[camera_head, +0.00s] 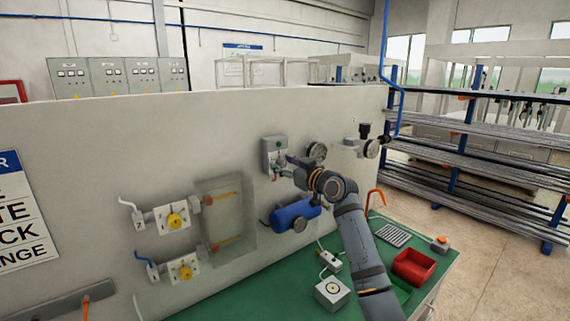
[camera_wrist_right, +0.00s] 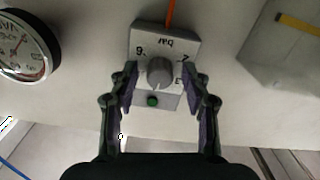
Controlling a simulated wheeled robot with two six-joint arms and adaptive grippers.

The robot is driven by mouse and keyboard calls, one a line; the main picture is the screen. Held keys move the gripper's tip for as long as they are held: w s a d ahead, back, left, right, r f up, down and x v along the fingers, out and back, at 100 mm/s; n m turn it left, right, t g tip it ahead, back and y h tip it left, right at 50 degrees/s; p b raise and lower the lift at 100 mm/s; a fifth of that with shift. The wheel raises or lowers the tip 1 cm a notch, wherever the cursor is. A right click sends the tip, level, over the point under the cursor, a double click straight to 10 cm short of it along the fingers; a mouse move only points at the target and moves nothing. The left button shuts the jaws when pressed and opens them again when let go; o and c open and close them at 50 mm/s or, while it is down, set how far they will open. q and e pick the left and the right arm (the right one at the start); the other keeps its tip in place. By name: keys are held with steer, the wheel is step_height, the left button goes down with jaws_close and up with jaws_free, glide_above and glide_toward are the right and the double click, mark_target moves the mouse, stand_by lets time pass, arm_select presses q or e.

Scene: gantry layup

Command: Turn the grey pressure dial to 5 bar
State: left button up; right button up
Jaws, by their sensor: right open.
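The grey pressure dial (camera_wrist_right: 160,73) is a round knob on a light grey box marked "bar", with numbers around it, in the right wrist view. The box (camera_head: 273,150) is on the wall panel in the head view, where my arm partly hides the dial. My right gripper (camera_wrist_right: 166,88) is open, with one finger on each side of the knob and a visible gap to it. I cannot tell from the picture which number the dial points to. My left gripper is not in view.
A round gauge (camera_wrist_right: 22,48) is beside the box on the panel. A blue tank (camera_head: 296,215) is below it. Yellow-knobbed valves (camera_head: 176,220) and a clear cover (camera_head: 226,215) are to the left. The green bench (camera_head: 262,284) holds a red bin (camera_head: 414,266).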

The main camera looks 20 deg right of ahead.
steer(key=shift+c, duration=0.6)
jaws_close()
steer(key=m+p, duration=0.2)
steer(key=m, duration=0.3)
steer(key=shift+r, duration=0.1)
steer(key=m+p, duration=0.1)
steer(key=m, duration=0.2)
steer(key=shift+d+p, duration=0.1)
steer(key=shift+p, duration=0.25)
steer(key=shift+m+p, duration=0.9)
steer(key=shift+m, duration=1)
